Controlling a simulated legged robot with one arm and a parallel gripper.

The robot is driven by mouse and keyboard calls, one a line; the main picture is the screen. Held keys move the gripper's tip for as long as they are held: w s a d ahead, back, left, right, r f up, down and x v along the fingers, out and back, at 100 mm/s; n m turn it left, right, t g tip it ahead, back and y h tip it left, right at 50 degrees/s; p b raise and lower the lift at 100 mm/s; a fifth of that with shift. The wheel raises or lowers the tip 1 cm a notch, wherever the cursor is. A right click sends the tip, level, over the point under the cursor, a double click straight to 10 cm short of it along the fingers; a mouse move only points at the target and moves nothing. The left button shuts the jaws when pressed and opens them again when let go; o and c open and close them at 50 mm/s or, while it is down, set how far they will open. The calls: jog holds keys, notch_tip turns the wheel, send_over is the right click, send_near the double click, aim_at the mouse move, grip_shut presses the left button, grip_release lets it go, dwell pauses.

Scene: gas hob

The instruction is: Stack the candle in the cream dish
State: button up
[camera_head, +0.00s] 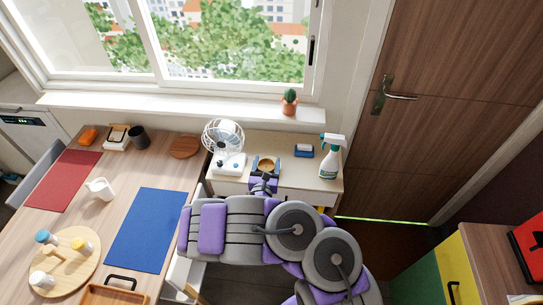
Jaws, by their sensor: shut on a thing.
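My gripper (266,168) is over the small cream-topped cabinet (321,174) below the window, in the head view. It is shut on a small tan round thing (266,162), with a finger at each side. The thing is too small to tell whether it is the candle or the dish. I cannot tell whether it touches the cabinet top. No separate candle or cream dish can be made out. My own wrist hides part of the cabinet's front.
A white fan (226,140) stands left of my gripper. A blue item (303,150) and a spray bottle (330,157) stand to its right. A potted cactus (290,101) is on the sill. The wooden table (114,215) at left holds mats and jars.

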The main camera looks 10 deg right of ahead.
jog(key=w, duration=0.1)
jog(key=w+b, duration=0.1)
jog(key=w, duration=0.2)
jog(key=shift+w+a+f, duration=0.1)
jog(key=shift+f, duration=0.2)
jog(key=w+f+b, duration=0.1)
jog(key=w+d+f+b, duration=0.1)
jog(key=w, duration=0.1)
jog(key=w+f+b, duration=0.1)
jog(key=f, duration=0.1)
jog(key=shift+w+d, duration=0.25)
jog(key=shift+d, duration=0.1)
jog(key=shift+d+r, duration=0.15)
jog(key=shift+d, duration=0.6)
jog(key=o, duration=1.2)
jog(key=shift+a, duration=0.6)
jog(key=shift+d+r, duration=0.1)
jog(key=shift+d, duration=0.2)
jog(key=p+v, duration=0.1)
jog(key=v, duration=0.2)
jog(key=p+v, duration=0.1)
jog(key=v, duration=0.3)
jog(key=p+v, duration=0.1)
jog(key=v, duration=0.2)
jog(key=shift+s+a, duration=0.15)
jog(key=shift+a, duration=0.25)
jog(key=shift+s+p, duration=0.45)
jog(key=shift+s, duration=0.15)
jog(key=shift+s+d, duration=0.2)
jog(key=shift+d, duration=0.1)
